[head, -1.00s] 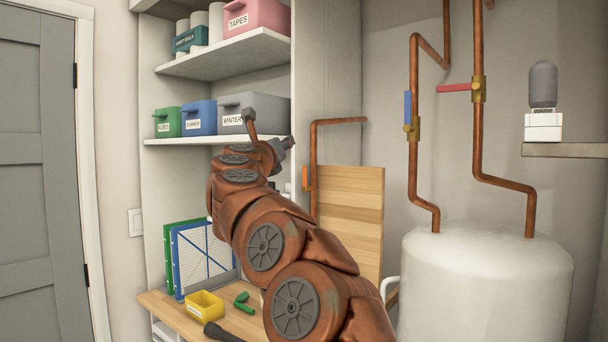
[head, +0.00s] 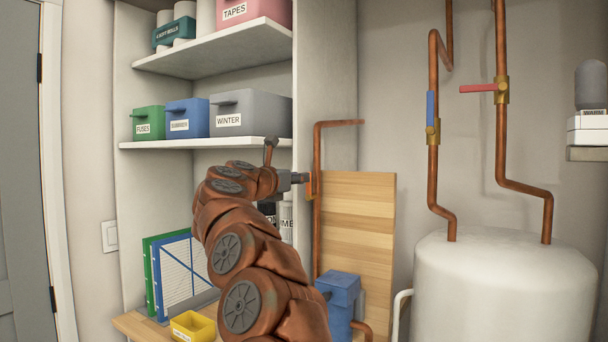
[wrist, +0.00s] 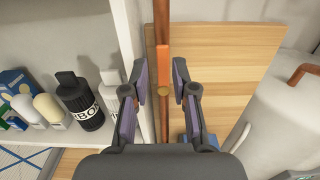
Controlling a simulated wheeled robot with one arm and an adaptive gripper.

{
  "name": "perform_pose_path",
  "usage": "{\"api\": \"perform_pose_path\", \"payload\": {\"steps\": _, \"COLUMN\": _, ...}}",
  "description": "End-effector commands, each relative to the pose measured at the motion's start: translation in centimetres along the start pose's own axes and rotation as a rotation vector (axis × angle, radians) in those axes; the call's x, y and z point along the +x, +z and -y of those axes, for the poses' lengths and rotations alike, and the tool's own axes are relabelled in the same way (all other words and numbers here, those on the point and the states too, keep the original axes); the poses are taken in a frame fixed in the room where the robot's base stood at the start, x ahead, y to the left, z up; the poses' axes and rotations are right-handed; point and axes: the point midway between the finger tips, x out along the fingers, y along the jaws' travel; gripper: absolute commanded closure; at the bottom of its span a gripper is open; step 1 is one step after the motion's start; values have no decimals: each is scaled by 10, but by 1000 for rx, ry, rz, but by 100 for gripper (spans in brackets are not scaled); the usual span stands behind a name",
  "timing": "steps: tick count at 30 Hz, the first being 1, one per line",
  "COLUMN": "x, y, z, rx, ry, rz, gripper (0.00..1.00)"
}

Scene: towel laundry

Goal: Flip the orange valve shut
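The orange valve (head: 312,184) sits on a thin copper pipe that runs down the wall edge left of the wooden board. In the wrist view its orange handle (wrist: 163,66) lies along the pipe, with a round brass pivot just below it. My gripper (head: 303,178) is up at the valve from the left in the head view. In the wrist view my gripper (wrist: 160,78) is open and empty, one finger on each side of the handle with gaps on both sides. In the head view the gripper partly hides the valve.
A blue-handled valve (head: 432,118) and a red-handled valve (head: 486,88) sit on pipes above the white tank (head: 500,285). Wooden board (head: 350,225) stands close behind the orange valve. Black bottle (wrist: 78,103) is on the left. Shelf (head: 205,143) is above my arm.

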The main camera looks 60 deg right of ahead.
Motion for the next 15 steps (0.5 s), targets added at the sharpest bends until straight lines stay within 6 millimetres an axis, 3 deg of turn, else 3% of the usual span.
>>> {"api": "perform_pose_path", "payload": {"steps": 6, "x": 33, "y": 4, "z": 4, "rx": 1, "ry": -8, "rz": 1, "gripper": 73}}
{"api": "perform_pose_path", "payload": {"steps": 15, "x": 52, "y": 2, "z": 2, "rx": -1, "ry": -5, "rz": 1, "gripper": 73}}
